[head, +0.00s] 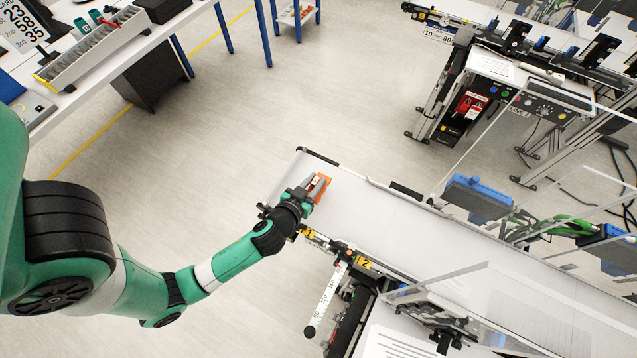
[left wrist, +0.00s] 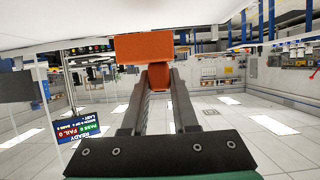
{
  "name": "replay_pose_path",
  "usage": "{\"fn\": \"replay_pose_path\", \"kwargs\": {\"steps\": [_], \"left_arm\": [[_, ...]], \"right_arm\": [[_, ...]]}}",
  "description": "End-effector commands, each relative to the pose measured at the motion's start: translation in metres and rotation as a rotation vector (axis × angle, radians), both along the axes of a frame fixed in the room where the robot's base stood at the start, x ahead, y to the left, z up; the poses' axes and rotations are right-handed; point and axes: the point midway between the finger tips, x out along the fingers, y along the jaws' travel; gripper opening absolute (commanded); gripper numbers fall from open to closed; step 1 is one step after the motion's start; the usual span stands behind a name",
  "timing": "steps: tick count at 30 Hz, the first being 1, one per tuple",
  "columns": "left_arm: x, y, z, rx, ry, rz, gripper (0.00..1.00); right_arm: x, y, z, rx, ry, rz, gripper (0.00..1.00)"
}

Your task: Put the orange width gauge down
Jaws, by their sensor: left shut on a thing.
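The orange width gauge (head: 321,189) is at the near-left end of the white conveyor belt (head: 400,222) in the head view. My left gripper (head: 313,187) is shut on it. In the left wrist view, which appears upside down, the gauge shows as an orange block (left wrist: 144,47) with a rounded orange part between my left fingers (left wrist: 159,78). The block is close to the white surface along the top; I cannot tell whether they touch. My right gripper is not in view.
A ruler-like scale (head: 325,300) and yellow number tags, one on a bracket (head: 364,263), stand along the belt's near side. Clear panels and blue-topped units (head: 477,197) stand farther right. The belt beside the gauge is bare.

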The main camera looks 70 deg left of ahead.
Motion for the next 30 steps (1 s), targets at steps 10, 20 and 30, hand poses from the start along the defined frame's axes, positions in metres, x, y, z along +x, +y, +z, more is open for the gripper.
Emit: {"fn": "replay_pose_path", "kwargs": {"steps": [10, 20, 30], "left_arm": [[-0.001, 0.009, -0.050, 0.001, -0.001, 0.013, 0.00], [-0.001, 0.009, -0.050, -0.001, 0.001, 0.013, 0.32], [-0.001, 0.009, -0.049, 0.000, 0.000, 0.013, 0.57]], "right_arm": [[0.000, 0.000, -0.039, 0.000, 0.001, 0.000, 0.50], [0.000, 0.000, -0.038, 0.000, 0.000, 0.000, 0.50], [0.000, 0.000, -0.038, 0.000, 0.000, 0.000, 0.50]]}}
